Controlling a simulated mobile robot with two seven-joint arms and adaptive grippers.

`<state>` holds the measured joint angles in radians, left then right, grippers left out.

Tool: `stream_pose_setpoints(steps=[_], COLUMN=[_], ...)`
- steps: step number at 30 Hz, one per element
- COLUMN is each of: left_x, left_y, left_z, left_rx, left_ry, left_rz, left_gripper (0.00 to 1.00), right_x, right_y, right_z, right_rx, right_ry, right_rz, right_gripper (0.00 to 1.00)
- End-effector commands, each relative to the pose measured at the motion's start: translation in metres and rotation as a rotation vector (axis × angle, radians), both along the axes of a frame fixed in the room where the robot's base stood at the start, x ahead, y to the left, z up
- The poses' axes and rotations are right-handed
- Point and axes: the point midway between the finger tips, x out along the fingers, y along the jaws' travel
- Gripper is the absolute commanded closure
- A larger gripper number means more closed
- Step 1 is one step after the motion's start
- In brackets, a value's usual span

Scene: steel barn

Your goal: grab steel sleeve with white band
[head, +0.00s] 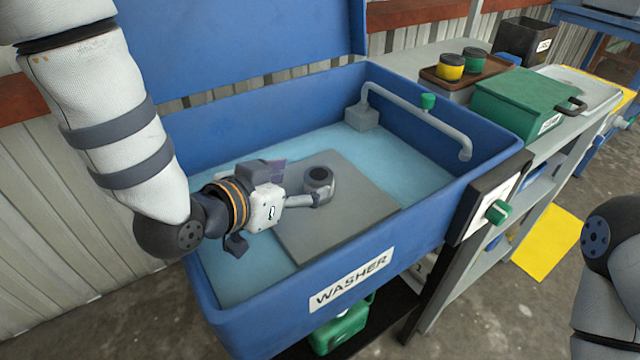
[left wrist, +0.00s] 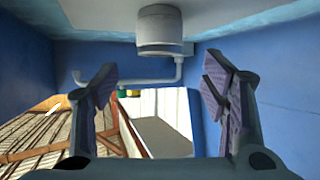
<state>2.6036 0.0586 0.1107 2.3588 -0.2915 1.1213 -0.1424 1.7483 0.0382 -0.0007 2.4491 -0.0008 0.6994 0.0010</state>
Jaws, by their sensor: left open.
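A short grey steel sleeve (head: 319,180) with a dark round bore stands upright on a grey plate (head: 345,225) inside the blue washer basin. A white band cannot be made out clearly in the head view. My left gripper (head: 266,203) is open, low in the basin, just left of the sleeve and pointing toward it. In the upside-down left wrist view, the sleeve (left wrist: 164,30) is ahead at top centre, beyond the two spread purple-padded fingers (left wrist: 160,90), with nothing held. My right gripper is out of view; only part of that arm shows at the right edge.
The washer's blue walls (head: 440,125) surround the gripper, with its raised lid (head: 240,45) behind. A grey spout (head: 415,108) with a green knob crosses the basin's right side. A bench at right holds a green box (head: 525,100) and a brown tray (head: 490,72) with two jars.

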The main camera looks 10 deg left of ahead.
Motion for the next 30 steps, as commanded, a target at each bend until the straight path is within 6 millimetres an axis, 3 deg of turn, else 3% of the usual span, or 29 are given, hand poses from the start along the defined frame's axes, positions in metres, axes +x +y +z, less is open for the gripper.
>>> stream_pose_setpoints(steps=[1,6,14,22,24,30], left_x=[0.009,0.034,0.039,0.039,0.039,0.040], left_y=[-0.004,-0.014,-0.017,-0.017,-0.017,-0.016], left_z=[-0.010,-0.022,-0.021,-0.020,-0.020,-0.018], left_rx=[0.002,0.001,0.000,0.000,-0.001,-0.001], left_ry=[0.005,0.004,0.001,0.000,-0.001,-0.002], left_rz=[-0.003,-0.001,-0.001,-0.001,-0.001,-0.001], left_gripper=[0.33,0.33,0.33,0.92,0.99,0.99], right_x=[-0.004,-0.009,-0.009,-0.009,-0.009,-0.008], right_y=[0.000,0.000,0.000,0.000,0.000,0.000], right_z=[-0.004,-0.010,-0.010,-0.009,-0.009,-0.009], right_rx=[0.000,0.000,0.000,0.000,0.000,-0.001], right_ry=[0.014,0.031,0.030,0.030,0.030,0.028], right_rz=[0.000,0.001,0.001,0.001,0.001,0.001], right_gripper=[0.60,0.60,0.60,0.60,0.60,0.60])
